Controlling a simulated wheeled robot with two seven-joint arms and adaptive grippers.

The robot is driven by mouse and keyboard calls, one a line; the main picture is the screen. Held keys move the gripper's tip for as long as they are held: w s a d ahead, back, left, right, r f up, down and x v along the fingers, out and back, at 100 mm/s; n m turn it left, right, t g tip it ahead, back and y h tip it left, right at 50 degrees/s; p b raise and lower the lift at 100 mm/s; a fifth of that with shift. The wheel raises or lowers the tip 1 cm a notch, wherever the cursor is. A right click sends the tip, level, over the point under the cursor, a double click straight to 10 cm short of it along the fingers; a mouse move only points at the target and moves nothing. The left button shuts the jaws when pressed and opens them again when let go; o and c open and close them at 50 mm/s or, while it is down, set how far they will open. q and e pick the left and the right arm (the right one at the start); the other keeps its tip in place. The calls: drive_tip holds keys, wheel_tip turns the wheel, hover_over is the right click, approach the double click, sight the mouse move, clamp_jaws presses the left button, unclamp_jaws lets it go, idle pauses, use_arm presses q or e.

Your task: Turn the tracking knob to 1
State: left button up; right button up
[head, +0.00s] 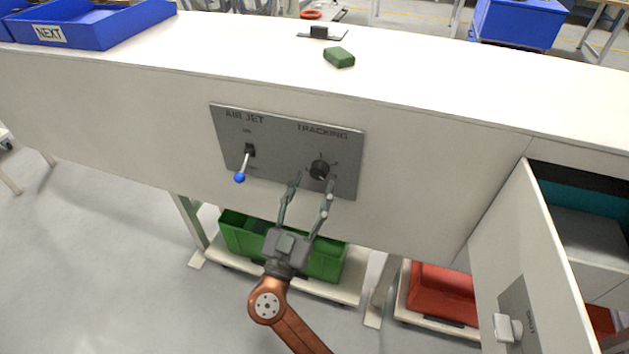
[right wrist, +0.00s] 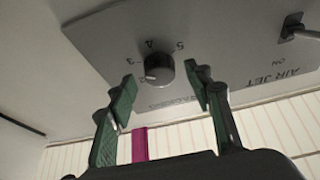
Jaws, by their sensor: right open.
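The black tracking knob (head: 319,170) is on the right half of the grey panel (head: 285,150), below the word TRACKING. In the right wrist view the knob (right wrist: 159,70) appears with the panel upside down. The figures 3, 4 and 5 show around it, and a pale mark sits at its lower left; I cannot read the figure there. My right gripper (head: 312,186) is open and empty, just in front of and below the knob. In the wrist view its green fingertips (right wrist: 161,88) stand on either side of the knob, apart from it. My left gripper is not in view.
The air jet lever (head: 245,163) with a blue tip projects left of the knob. A cabinet door (head: 525,260) stands open at the right. Green bins (head: 243,235) and a red bin (head: 440,292) sit below. A green block (head: 339,57) lies on the white top.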

drive_tip(key=shift+x, duration=0.9)
drive_tip(key=shift+c, duration=0.2)
drive_tip(key=c, duration=1.1)
